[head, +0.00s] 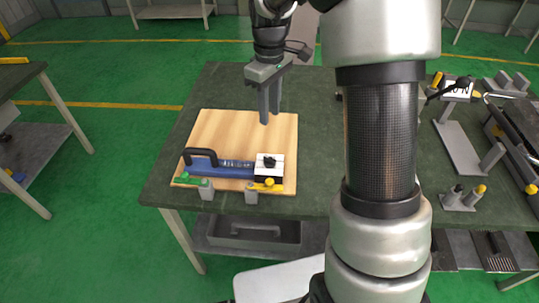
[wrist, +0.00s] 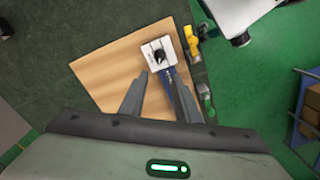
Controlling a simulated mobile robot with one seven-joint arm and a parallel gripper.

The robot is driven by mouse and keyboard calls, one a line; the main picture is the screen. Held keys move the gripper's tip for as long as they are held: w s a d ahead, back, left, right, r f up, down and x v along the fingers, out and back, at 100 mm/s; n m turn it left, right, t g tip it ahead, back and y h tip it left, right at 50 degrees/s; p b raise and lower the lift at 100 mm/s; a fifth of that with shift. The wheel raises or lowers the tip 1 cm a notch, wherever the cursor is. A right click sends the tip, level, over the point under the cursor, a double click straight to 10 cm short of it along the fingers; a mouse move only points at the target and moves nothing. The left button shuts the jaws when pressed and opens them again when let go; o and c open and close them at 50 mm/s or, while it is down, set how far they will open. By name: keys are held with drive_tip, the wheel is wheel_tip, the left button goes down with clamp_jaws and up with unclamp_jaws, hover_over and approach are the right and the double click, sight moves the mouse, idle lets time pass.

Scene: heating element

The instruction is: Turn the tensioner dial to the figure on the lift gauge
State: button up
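A black knob (head: 269,161) sits on a white plate (head: 263,173) at the right end of a blue fixture (head: 205,168); it looks like the tensioner dial. The knob also shows in the wrist view (wrist: 159,56), pointer and markings too small to read. A white-faced device (head: 457,90) with dark marks stands at the far right of the bench; I cannot tell whether it is the lift gauge, nor read it. My gripper (head: 269,117) is above the wooden board, behind the knob and apart from it. In the wrist view its fingers (wrist: 157,76) are spread and empty.
The wooden board (head: 220,130) lies on the dark green bench (head: 310,120). A black handle (head: 201,154) rises at the fixture's left end. Green (head: 196,179) and yellow (head: 268,185) clamps stand at the board's front edge. Metal fixtures (head: 462,150) occupy the bench's right side.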

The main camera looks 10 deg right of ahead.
approach(269, 158)
drive_tip(key=shift+n, duration=0.3)
wheel_tip(269, 158, down, 8)
drive_tip(key=shift+f+b, duration=0.15)
drive_tip(key=shift+b, duration=0.15)
clamp_jaws()
